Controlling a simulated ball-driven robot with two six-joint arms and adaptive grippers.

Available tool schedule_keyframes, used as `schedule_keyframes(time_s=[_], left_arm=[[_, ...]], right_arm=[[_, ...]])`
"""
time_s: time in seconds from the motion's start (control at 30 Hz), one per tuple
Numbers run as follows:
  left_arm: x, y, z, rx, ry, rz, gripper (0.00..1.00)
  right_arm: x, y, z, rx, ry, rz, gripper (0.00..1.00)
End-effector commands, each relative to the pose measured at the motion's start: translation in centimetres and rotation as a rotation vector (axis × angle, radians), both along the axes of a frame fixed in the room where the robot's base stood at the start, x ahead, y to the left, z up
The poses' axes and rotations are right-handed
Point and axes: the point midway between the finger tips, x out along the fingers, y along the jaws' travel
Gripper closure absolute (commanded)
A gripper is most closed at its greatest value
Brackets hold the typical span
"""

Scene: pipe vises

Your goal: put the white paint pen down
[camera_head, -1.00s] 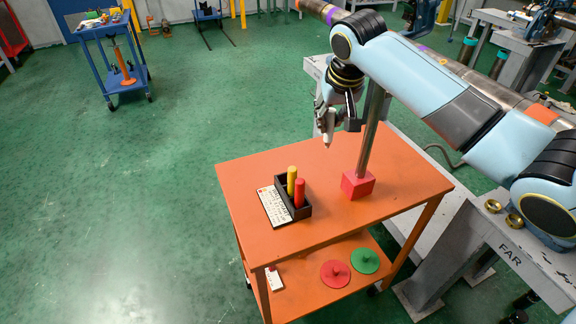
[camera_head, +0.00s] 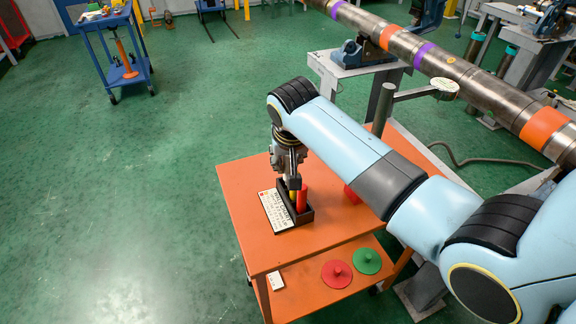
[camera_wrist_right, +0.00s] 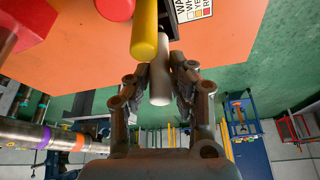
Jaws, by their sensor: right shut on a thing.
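The white paint pen (camera_wrist_right: 160,82) is between the fingers of my right gripper (camera_wrist_right: 159,90) in the right wrist view. In the head view my right gripper (camera_head: 290,182) points down over the black pen holder (camera_head: 303,216), and the white pen is hidden there. The yellow pen (camera_wrist_right: 144,32) and the red pen (camera_wrist_right: 115,7) stand in the holder, close beside the white pen. The red pen (camera_head: 302,200) also shows in the head view. I cannot tell whether the white pen's far end is inside the holder. My left gripper is not in view.
The holder stands on an orange cart (camera_head: 245,195) beside a printed white card (camera_head: 276,211). Red (camera_head: 337,274) and green (camera_head: 366,262) discs lie on the lower shelf.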

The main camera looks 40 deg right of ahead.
Motion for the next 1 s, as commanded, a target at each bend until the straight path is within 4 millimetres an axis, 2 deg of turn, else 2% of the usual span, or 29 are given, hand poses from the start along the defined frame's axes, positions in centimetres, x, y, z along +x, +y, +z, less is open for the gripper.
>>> schedule_keyframes(time_s=[0.13, 0.53, 0.57, 0.7, 1.0], left_arm=[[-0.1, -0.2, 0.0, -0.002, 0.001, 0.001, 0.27], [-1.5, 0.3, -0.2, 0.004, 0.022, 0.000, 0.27], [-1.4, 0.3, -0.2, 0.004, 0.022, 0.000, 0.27], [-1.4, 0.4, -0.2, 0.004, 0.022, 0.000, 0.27], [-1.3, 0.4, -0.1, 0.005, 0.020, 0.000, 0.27]], right_arm=[[0.0, 0.0, -2.0, 0.001, 0.002, 0.000, 1.00], [0.0, 0.0, -2.5, 0.000, 0.000, -0.001, 1.00], [0.0, 0.0, -2.5, 0.000, 0.000, -0.001, 0.76], [0.0, 0.0, -2.4, 0.000, 0.000, -0.001, 0.57], [0.0, -0.1, -2.2, 0.001, -0.002, -0.001, 0.56]])
